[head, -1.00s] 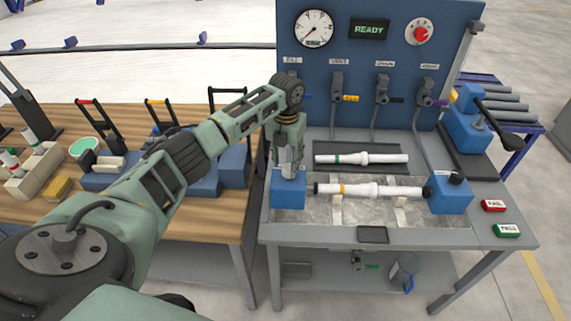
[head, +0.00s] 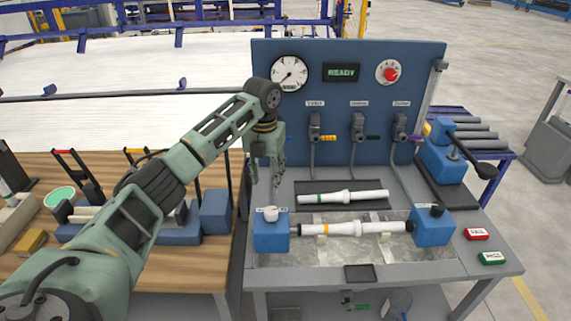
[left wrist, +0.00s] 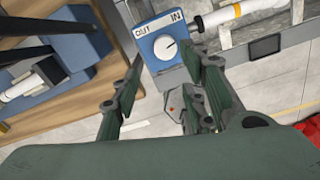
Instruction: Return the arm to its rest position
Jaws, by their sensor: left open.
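My left arm reaches in from the left in the head view. Its gripper (head: 276,183) points down, open and empty, above the left blue block (head: 270,240) of the test bench. That block has a white knob (head: 270,213) on top. In the left wrist view the open fingers (left wrist: 155,90) spread at either side below the block, and its dial (left wrist: 170,48) reads OUT and IN. A white pipe with an orange band (head: 350,229) lies between the left and right blue blocks. My right gripper is not in view.
A second white pipe with a green band (head: 340,197) lies on a dark mat behind. The blue panel (head: 300,130) with gauge and valves stands at the back. A wooden table (head: 190,255) with tools and fixtures is at the left.

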